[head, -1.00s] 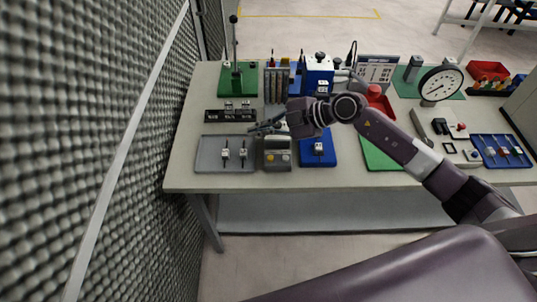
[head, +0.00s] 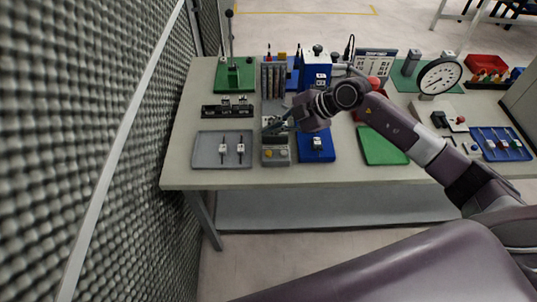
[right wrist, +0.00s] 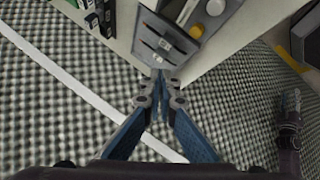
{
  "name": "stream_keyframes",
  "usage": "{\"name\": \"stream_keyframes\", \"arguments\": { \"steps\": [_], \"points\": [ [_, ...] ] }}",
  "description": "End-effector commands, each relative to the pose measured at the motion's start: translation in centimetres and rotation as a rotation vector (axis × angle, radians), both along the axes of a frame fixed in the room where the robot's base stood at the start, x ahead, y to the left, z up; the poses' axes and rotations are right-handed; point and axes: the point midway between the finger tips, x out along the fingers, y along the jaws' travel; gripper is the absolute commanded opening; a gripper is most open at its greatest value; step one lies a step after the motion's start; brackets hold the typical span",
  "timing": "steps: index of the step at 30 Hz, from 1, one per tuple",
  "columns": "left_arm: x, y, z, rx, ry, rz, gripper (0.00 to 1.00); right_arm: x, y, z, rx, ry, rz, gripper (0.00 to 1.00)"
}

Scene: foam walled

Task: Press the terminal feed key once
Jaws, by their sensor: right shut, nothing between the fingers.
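A small grey terminal device (head: 276,154) stands near the front of the bench, with an orange button and a pale button on its front part. In the right wrist view the closed fingertips (right wrist: 160,80) appear just below the grey tray (right wrist: 147,38), and the grey device (right wrist: 225,18) lies beyond to the right. The fingers and wrist hide part of the device's back. My left gripper is not in view.
The grey tray with two small fittings (head: 206,159) is left of the device. A blue fixture (head: 326,155) is close on its right, and a green mat (head: 380,147) lies further right. A lever press (head: 232,70) and a tool rack (head: 273,82) stand behind.

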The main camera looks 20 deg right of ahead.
Motion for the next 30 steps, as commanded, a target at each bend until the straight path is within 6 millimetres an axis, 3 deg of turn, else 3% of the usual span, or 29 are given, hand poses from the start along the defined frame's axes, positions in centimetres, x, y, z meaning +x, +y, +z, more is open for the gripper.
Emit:
{"name": "stream_keyframes", "arguments": {
  "steps": [1, 11, 18, 30],
  "points": [
    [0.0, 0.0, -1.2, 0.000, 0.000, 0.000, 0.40, 0.0, 0.0, -1.2, 0.000, 0.000, 0.000, 0.00],
    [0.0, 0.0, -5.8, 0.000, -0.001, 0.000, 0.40, 0.0, 0.0, -5.3, 0.000, -0.001, -0.001, 0.00],
    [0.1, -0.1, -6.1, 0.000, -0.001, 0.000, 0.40, 0.0, 0.0, -7.0, 0.000, 0.001, -0.001, 0.00],
    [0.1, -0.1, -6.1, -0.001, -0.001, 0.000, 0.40, 0.0, 0.0, -7.1, 0.000, 0.000, 0.000, 0.00]
  ]
}}
